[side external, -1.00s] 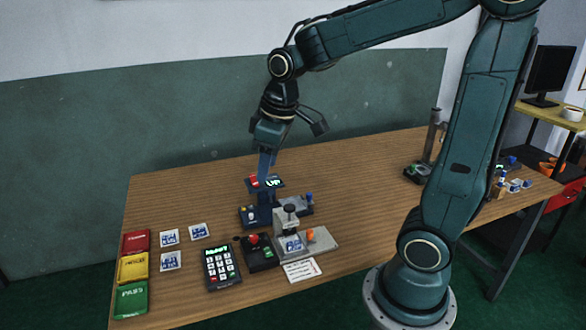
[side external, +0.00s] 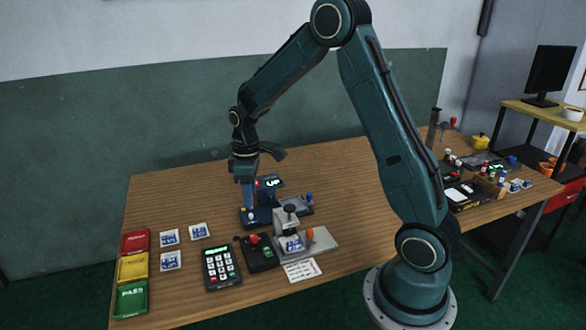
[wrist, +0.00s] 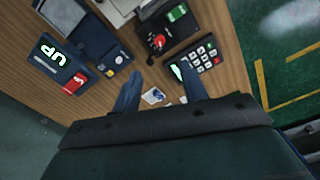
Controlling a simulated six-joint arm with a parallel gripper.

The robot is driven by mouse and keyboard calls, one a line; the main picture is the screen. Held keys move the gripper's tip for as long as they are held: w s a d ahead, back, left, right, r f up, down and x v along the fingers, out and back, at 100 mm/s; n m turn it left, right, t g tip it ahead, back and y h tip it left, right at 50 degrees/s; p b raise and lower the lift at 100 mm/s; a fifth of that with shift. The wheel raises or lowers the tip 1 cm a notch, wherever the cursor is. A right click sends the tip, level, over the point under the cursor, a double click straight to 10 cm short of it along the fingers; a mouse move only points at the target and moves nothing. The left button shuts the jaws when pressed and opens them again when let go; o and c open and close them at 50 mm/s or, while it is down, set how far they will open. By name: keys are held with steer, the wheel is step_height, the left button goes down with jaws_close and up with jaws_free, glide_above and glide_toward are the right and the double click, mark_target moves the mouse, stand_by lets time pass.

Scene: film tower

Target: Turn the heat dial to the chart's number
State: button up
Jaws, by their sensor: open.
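My gripper (side external: 247,205) points down, open and empty, beside the left side of the dark blue machine (side external: 262,216) with the lit "UP" display (side external: 270,183). In the wrist view its two fingers (wrist: 160,90) are apart above the table. A grey press (side external: 318,243) has a black knob (side external: 290,208) on top and an orange knob (side external: 310,235) at its side. A black box (side external: 262,257) has a red knob (side external: 254,239). I cannot tell which knob is the heat dial. A white printed card (side external: 301,269) lies in front of the press; its writing is too small to read.
A keypad (side external: 220,267) with a green display stands left of the black box. Several blue picture cards (side external: 170,261) and red, yellow and green boxes (side external: 131,300) lie at the left. The table behind the machines is clear. A dark tray (side external: 467,195) stands at the far right.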

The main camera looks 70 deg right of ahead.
mark_target(254, 236)
steer(key=shift+f, duration=0.1)
step_height(254, 236, down, 14)
steer(key=shift+r, duration=0.15)
stand_by(0.8)
jaws_close()
